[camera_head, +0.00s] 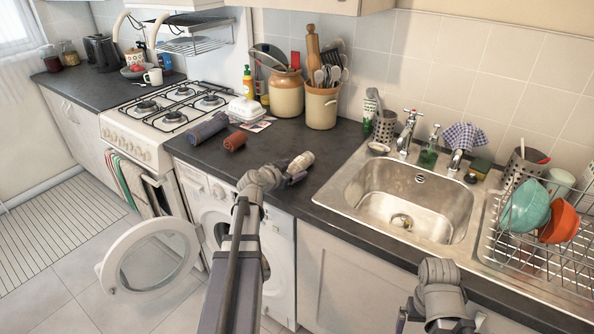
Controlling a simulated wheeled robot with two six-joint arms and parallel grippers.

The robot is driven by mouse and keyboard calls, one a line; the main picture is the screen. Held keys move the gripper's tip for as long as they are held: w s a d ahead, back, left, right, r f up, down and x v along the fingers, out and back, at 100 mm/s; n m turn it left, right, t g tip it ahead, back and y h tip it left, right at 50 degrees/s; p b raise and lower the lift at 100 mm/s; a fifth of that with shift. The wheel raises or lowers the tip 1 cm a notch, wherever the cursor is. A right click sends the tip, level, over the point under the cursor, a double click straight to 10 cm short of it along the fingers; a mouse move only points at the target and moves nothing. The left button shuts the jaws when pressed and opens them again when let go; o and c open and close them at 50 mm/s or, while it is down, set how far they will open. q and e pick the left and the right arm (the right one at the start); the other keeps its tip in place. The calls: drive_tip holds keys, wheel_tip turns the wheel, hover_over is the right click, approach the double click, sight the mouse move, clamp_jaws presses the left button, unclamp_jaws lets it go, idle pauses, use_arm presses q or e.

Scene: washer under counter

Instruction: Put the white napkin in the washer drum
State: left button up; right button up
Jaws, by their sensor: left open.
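The white napkin (302,160) looks like a small pale roll on the dark counter, near its front edge above the washer. My left gripper (296,171) is open at the napkin's near side, with its fingers close to it; I cannot tell whether they touch. The washer (280,262) stands under the counter. Its round door (148,266) is swung open to the left. The drum opening (220,232) shows only in part, behind my left arm. Of my right arm only the wrist links show at the bottom right; its gripper is not visible.
A blue-grey roll (205,129) and a rust-red roll (235,141) lie left of the napkin. Behind are a white butter dish (247,110) and utensil crocks (320,105). A sink (405,195) and dish rack (540,240) are right. Floor is clear left of the door.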

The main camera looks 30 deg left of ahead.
sight(294, 164)
use_arm(q)
drive_tip(key=shift+w+f, duration=0.3)
drive_tip(key=shift+w, duration=0.35)
drive_tip(key=shift+c, duration=0.2)
clamp_jaws()
drive_tip(key=shift+r, duration=0.15)
wheel_tip(294, 164, up, 10)
drive_tip(key=p, duration=1)
